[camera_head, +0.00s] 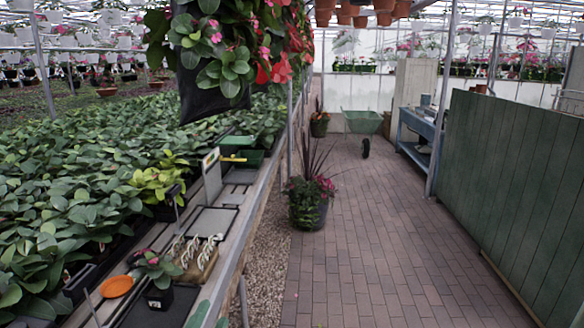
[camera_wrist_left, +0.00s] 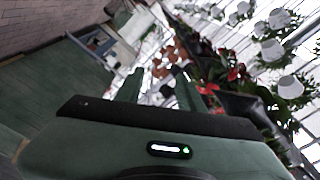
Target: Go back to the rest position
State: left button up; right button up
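My left gripper (camera_head: 208,316) barely shows at the bottom edge of the head view, as green finger tips near the bench's front edge. In the left wrist view its two green fingers (camera_wrist_left: 158,86) stand apart with nothing between them. The wrist is tilted, so that view looks across the greenhouse at a slant. My right gripper is not in view.
A plant bench (camera_head: 228,268) runs along the left, with an orange saucer (camera_head: 116,286), a small potted plant (camera_head: 158,284) and a scale-like device (camera_head: 211,178). A hanging planter (camera_head: 212,95) is overhead. The brick path (camera_head: 370,240) is clear beside a green wall (camera_head: 520,170).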

pick_arm(q)
jog(key=s+a+f+n+g+y, duration=0.25)
jog(key=s+f+n+g, duration=0.2)
jog(key=f, duration=0.25)
jog(key=s+a+f+n+g+y, duration=0.2)
jog(key=s+a+f+n+g, duration=0.25)
jog(key=f, duration=0.35)
jog(key=s+d+f+n+g+h, duration=0.1)
jog(key=s+f+g, duration=0.25)
jog(key=s, duration=0.45)
jog(key=s+d+f+n+g+h, duration=0.1)
jog(key=s+f+g, duration=0.2)
jog(key=s+f, duration=0.55)
jog(key=f, duration=1)
jog(key=s+f, duration=0.2)
jog(key=f, duration=1)
jog(key=s+a+f+g, duration=0.2)
jog(key=s+a+f, duration=0.1)
jog(key=s+f, duration=1.2)
jog(key=shift+f+m, duration=0.15)
jog(key=shift+m, duration=0.25)
